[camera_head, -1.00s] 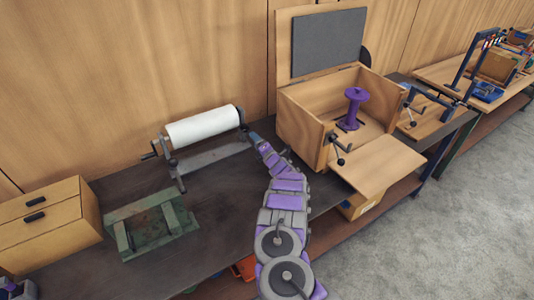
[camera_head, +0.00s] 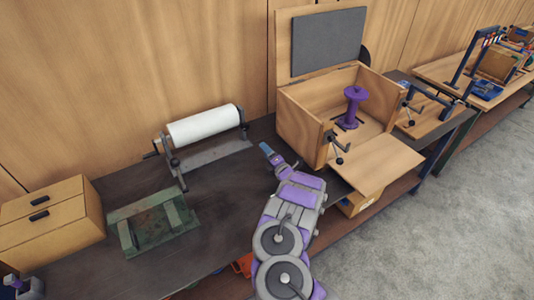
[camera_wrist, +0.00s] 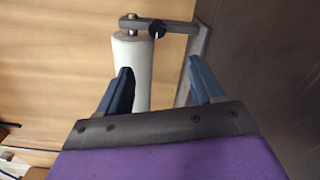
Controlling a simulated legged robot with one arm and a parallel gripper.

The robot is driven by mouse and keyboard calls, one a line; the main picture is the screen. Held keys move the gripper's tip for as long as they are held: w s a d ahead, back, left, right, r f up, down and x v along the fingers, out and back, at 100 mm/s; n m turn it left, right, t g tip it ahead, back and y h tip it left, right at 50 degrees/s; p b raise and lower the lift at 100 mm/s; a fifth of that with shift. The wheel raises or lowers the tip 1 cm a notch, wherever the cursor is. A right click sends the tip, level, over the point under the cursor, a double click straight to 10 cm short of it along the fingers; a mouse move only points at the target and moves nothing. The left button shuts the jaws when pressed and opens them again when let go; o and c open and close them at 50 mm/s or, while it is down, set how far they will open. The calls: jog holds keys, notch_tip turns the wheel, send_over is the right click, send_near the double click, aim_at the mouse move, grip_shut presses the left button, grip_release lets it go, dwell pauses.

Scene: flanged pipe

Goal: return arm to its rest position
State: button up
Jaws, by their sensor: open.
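My gripper (camera_head: 266,149) is at the end of my purple and grey arm, above the dark workbench (camera_head: 225,180) in the head view. It is between the white roll and the open wooden box. In the wrist view my gripper (camera_wrist: 160,90) has its two blue fingers apart, with nothing held between them. The white roll (camera_wrist: 130,60) on its metal holder shows beyond the fingers. The purple flanged pipe (camera_head: 353,106) stands upright inside the wooden box (camera_head: 305,118), apart from my gripper.
The white roll on its stand (camera_head: 203,127) is left of my gripper. A green metal frame (camera_head: 150,222) and a wooden drawer box (camera_head: 50,222) are further left. A dark clamp handle (camera_head: 337,147) sticks out from the box front. Bare bench lies between the roll and my arm.

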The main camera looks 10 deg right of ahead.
jog(key=w+a+r+m+g+h, duration=0.1)
jog(key=w+a+r+m+h, duration=0.1)
jog(key=w+a+r+m, duration=0.25)
jog(key=s+a+r+m+g+b, duration=0.2)
jog(key=s+a+r+m+g, duration=0.6)
jog(key=s+r, duration=0.5)
jog(key=s+d+r+m+g+h+b, duration=0.1)
jog(key=s+d+m+g, duration=0.1)
jog(key=s, duration=1.6)
jog(key=s+d+r+m+g+h, duration=0.1)
jog(key=s+m+g, duration=0.3)
jog(key=s, duration=1.4)
jog(key=s+d+r+m+g+h+b, duration=0.1)
jog(key=s+m, duration=0.5)
jog(key=s, duration=1.1)
jog(key=d+r+g, duration=0.1)
jog(key=d+g, duration=0.1)
jog(key=g, duration=0.1)
jog(key=shift+s+d+r+h+b, duration=0.3)
jog(key=shift+s, duration=0.1)
